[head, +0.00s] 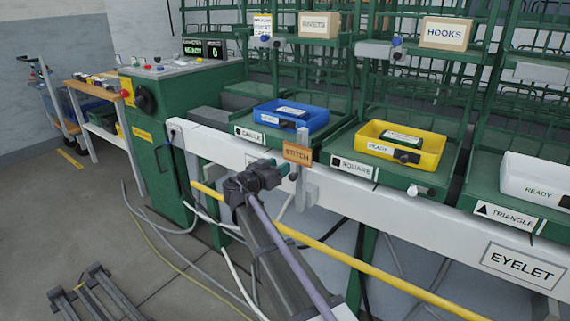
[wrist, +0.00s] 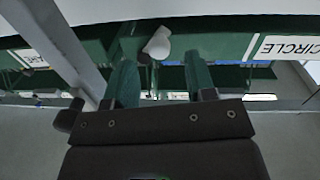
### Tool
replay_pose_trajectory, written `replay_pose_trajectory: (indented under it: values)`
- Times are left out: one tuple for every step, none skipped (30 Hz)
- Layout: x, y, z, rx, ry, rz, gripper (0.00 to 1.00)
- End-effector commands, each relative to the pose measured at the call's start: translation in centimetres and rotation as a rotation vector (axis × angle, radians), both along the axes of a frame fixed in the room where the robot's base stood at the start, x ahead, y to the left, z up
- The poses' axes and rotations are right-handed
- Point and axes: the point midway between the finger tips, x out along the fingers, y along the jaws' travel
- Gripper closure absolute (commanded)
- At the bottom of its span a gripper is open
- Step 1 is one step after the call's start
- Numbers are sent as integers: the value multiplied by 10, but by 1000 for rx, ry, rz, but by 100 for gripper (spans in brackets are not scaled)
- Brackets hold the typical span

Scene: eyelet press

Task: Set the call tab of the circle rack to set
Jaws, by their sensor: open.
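The circle rack carries a white CIRCLE label (head: 250,134) on its green front edge, with a blue bin (head: 291,115) above it. In the wrist view the label (wrist: 288,48) is at the right. A small white knob-like tab (wrist: 157,43) sticks out from the green edge there, left of the label. My gripper (wrist: 160,72) is open, its two green fingers on either side below the tab; I cannot tell whether either touches it. In the head view my gripper (head: 284,170) is in front of the white rail, below the STITCH sign. The circle tab is not clearly visible there.
The orange STITCH sign (head: 297,152) on a grey post stands close to my gripper; a grey post (wrist: 62,50) also shows in the wrist view. The square rack's yellow bin (head: 400,145) is right. A yellow pipe (head: 340,257) runs below the white rail.

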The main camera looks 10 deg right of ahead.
Motion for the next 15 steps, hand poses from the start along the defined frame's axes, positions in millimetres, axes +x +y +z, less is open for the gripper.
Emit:
replay_pose_trajectory:
  values:
    - [9, -8, 0, 0, 0, -4, 50]
    - [13, -12, 0, 0, 0, -2, 50]
    - [17, -16, 0, 0, 0, -1, 50]
    - [19, -19, 0, 1, 1, -2, 50]
    - [21, -22, 0, 1, 1, -2, 50]
    - [23, -24, 0, 1, 1, -2, 50]
    - [24, -25, 0, 0, 1, -1, 50]
    - [25, -26, 0, 0, 1, -1, 50]
    - [25, -26, 0, 0, 1, 0, 50]
    - [25, -26, 0, 0, 1, 0, 50]
    - [25, -26, 0, 0, 1, 0, 50]
    - [25, -26, 0, 0, 1, 0, 50]
    - [25, -26, 0, 0, 1, 0, 50]
    - [25, -26, 0, 0, 1, 0, 50]
    - [25, -26, 0, 0, 1, 0, 52]
